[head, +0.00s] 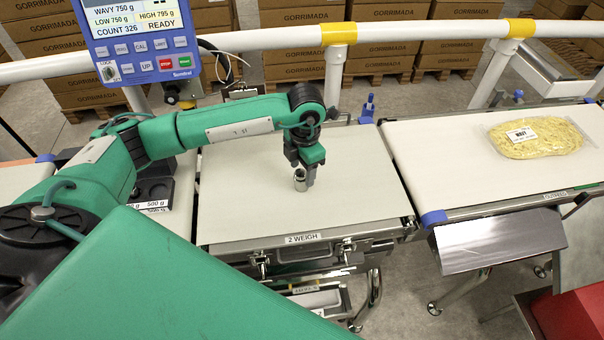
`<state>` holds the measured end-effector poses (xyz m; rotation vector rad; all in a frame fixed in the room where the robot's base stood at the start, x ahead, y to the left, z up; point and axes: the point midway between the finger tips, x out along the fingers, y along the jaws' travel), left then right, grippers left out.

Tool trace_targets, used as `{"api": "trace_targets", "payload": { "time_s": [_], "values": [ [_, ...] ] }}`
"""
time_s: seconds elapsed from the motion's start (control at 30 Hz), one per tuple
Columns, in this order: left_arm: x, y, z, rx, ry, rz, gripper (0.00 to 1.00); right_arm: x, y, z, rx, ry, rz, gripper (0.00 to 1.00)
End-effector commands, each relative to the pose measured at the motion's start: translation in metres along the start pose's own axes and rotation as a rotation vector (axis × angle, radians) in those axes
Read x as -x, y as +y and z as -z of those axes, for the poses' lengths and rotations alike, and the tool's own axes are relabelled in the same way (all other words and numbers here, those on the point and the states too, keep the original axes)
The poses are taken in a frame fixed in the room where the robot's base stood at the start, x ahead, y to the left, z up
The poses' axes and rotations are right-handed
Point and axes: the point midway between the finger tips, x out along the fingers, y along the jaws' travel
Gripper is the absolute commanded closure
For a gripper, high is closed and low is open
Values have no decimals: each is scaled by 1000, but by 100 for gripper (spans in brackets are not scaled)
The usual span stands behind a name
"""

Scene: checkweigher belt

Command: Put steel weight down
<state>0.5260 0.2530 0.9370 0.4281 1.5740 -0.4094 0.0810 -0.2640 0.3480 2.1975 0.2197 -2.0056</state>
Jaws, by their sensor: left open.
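The steel weight (300,184) is a small shiny cylinder. It stands upright on the pale weigh belt labelled "2 WEIGH" (365,205), near the middle. My left gripper (302,174) comes down over it from above, with its fingers at the weight's upper part. The fingers are open; whether they touch the weight cannot be told. My right gripper is not in view.
A dark weight holder (158,190) marked 500 g sits left of the weigh belt, partly behind my arm. A bag of noodles (535,140) lies on the right belt. A display (140,35) and a white guard rail (400,32) stand behind.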

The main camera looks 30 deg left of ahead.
Motion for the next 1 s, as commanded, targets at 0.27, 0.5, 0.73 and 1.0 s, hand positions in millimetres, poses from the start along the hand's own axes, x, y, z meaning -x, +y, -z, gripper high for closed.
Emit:
{"api": "trace_targets", "payload": {
  "time_s": [0.27,0.5,0.73,1.0],
  "values": [
    [60,0,-1,0,-4,-3,45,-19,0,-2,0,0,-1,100],
    [92,0,0,-1,-2,-1,45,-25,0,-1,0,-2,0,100],
    [98,-1,0,-1,1,1,45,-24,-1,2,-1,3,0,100],
    [97,0,0,-1,0,1,45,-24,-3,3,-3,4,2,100]
  ]
}}
